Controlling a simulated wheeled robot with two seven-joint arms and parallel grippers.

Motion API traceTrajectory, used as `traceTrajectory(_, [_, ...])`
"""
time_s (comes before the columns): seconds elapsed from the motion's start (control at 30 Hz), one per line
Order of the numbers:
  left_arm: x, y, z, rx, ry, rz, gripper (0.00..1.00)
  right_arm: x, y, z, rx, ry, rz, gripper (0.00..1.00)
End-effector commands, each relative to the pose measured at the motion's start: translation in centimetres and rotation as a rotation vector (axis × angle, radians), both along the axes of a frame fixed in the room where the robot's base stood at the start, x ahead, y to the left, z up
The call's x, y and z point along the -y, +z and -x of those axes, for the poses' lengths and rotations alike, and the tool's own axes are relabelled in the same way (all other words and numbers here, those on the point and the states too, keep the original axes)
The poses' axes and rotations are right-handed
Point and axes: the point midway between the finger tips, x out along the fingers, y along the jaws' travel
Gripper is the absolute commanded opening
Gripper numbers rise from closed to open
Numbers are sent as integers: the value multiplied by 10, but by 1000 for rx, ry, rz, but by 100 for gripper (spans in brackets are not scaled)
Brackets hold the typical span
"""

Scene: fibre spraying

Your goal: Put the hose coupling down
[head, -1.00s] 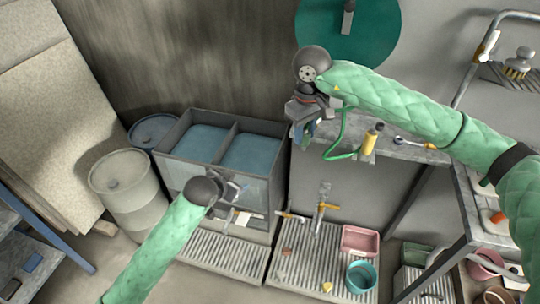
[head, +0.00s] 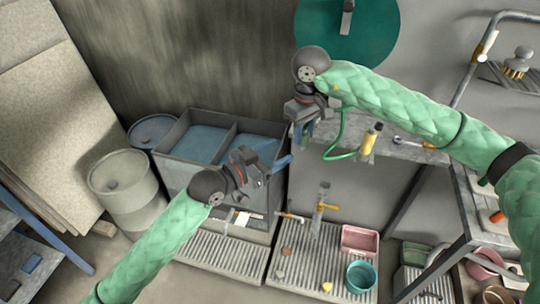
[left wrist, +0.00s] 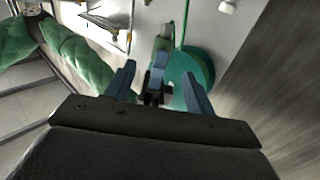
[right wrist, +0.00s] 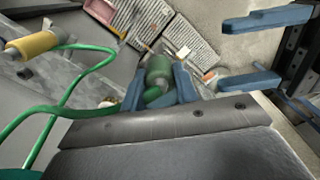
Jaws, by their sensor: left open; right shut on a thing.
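The green hose coupling (right wrist: 158,68) is between the blue fingers of my right gripper (right wrist: 160,84), which is shut on it. In the head view the right gripper (head: 304,130) holds it in the air by the left end of the grey bench, partly hidden by the gripper. A green hose (right wrist: 88,72) runs from it in a loop toward a yellow-handled tool (head: 370,138) on the bench. My left gripper (head: 277,165) is open and empty, below and left of the right gripper. Its fingers (left wrist: 158,72) point toward the right gripper and coupling, apart from them.
The grey bench (head: 405,150) also carries a metal tool. A two-part tank (head: 232,125) of bluish liquid stands behind the left gripper. A tap (head: 322,205), a pink tub (head: 360,239) and a teal bucket (head: 361,276) are below at the ribbed floor trays.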

Motion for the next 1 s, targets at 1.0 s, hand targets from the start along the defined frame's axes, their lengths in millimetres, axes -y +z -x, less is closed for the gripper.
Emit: traceTrajectory(1.0, [80, 0, -64, 1, 0, -2, 54, 0, 0, 0, 0, 0, 0, 6])
